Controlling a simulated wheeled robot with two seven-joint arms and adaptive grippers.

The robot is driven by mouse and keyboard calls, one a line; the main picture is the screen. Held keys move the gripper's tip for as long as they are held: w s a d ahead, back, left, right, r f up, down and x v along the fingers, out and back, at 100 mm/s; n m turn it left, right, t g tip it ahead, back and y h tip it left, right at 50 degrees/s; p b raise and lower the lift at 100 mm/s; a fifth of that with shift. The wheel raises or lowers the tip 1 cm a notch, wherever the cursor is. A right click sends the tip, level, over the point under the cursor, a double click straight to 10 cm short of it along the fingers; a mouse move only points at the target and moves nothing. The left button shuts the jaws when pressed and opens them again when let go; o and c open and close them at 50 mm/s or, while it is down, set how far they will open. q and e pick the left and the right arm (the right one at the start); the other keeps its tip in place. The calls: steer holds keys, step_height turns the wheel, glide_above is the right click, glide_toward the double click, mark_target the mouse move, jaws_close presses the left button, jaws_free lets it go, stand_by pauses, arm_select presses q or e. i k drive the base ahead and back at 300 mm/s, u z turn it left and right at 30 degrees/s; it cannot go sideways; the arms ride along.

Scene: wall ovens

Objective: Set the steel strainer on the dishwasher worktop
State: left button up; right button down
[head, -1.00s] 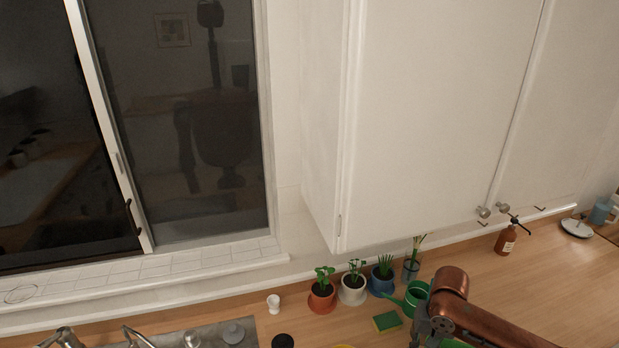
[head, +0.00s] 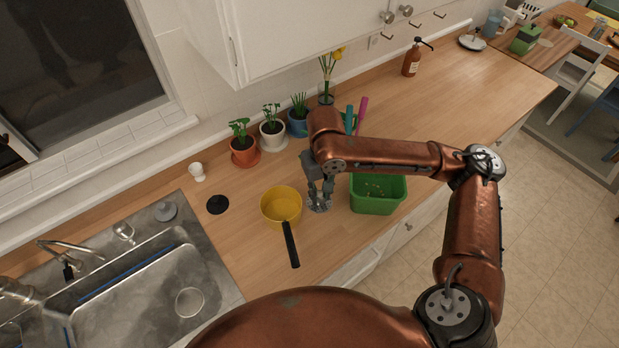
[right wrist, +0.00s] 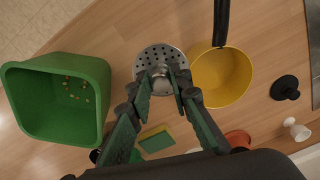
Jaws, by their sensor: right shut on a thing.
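The steel strainer (right wrist: 160,58) is a round, perforated metal piece between my fingertips in the right wrist view. It shows small at the fingertips in the head view (head: 319,207). My right gripper (head: 318,195) is shut on it and points down at the wooden worktop (head: 345,238), between the yellow saucepan and the green bin. The strainer is at or just above the worktop; I cannot tell whether it touches. My left gripper is not in view.
The yellow saucepan (head: 280,205) is close on the left, its black handle toward the front. The green bin (head: 378,195) is close on the right. A sponge (right wrist: 156,138) and potted plants (head: 272,137) are behind. The sink (head: 140,275) is at left.

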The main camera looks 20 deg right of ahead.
mark_target(265, 269)
steer(key=z, duration=0.5)
steer(key=k, duration=1.4)
steer(key=u, duration=0.9)
steer(key=i, duration=1)
